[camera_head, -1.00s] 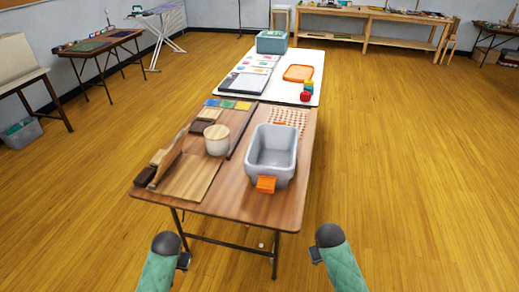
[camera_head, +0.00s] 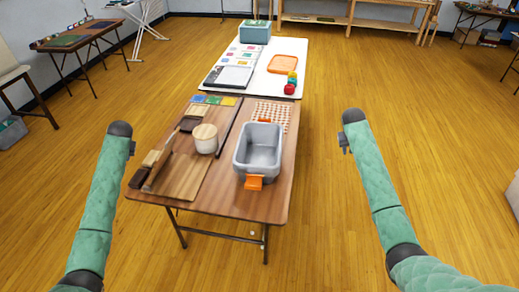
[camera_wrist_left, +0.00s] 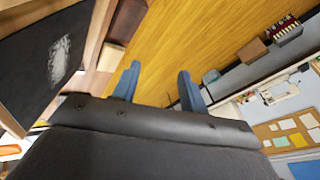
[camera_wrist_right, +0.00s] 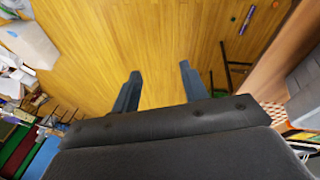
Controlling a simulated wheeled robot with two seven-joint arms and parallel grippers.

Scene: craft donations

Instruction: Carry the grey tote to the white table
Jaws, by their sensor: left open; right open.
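The grey tote (camera_head: 241,160) stands upright and looks empty on the brown wooden table (camera_head: 232,201). An orange handle or clip (camera_head: 254,183) shows at its near end, with a bit of orange at its far end. The white table (camera_head: 261,83) stands directly behind the brown one. My left gripper (camera_head: 132,147) is raised left of the brown table, apart from the tote. It is open and empty in the left wrist view (camera_wrist_left: 157,82). My right gripper (camera_head: 344,144) is raised right of the table, apart from the tote. It is open and empty in the right wrist view (camera_wrist_right: 160,80).
A lidded round canister (camera_head: 205,144), a wooden board (camera_head: 180,178) and colour tiles (camera_head: 213,100) lie left of the tote. The white table holds a teal bin (camera_head: 255,32), an orange tray (camera_head: 283,64), stacked coloured pieces (camera_head: 291,82) and a dark-framed tray (camera_head: 229,76). Floor to the right is clear.

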